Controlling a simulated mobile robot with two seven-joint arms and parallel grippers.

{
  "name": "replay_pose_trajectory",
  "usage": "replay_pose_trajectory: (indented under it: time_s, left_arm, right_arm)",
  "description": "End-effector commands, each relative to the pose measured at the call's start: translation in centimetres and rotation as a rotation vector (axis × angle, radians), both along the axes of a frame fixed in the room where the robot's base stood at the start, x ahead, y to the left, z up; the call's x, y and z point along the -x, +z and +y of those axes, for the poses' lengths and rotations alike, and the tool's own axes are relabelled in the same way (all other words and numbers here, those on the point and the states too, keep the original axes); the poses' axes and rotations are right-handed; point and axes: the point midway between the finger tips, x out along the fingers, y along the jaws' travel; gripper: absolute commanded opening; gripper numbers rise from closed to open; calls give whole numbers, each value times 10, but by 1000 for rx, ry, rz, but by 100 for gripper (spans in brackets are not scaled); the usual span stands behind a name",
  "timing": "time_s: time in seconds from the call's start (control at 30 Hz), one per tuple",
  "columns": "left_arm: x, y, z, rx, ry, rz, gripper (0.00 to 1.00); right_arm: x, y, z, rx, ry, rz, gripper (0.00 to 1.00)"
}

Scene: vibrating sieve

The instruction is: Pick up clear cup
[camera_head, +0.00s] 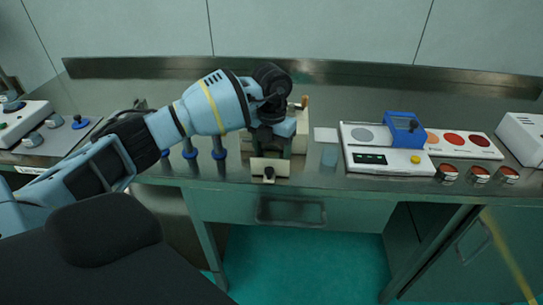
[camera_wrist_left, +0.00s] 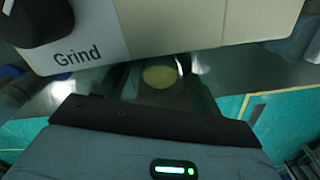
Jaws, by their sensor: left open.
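My left gripper (camera_head: 273,143) is open at the cream grinder (camera_head: 301,116), which it partly hides in the head view. In the left wrist view, a round, pale yellow patch (camera_wrist_left: 160,76) shows between the dark fingers of the gripper, just below the grinder's front edge. It looks like the contents of a cup; clear walls cannot be made out. A small translucent bluish object (camera_head: 330,156), perhaps a clear cup, stands right of the grinder near the bench's front. The grinder's panel with the word Grind (camera_wrist_left: 77,54) fills the top of the wrist view. My right gripper is not in view.
The steel bench's (camera_head: 360,95) back is mostly clear.

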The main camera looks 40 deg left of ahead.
Motion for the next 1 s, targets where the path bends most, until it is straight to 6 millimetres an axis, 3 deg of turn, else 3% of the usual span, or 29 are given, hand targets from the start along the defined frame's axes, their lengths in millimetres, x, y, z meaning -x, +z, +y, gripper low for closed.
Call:
replay_pose_trajectory:
  time_s: [0.23, 0.57, 1.0]
  left_arm:
    - [0, -1, 0, 0, 0, -1, 63]
    - [0, 0, 0, 0, 0, -1, 20]
    - [0, 0, 0, 0, 0, -1, 18]
  right_arm:
    - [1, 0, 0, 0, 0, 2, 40]
    - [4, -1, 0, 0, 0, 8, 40]
    - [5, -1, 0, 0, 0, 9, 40]
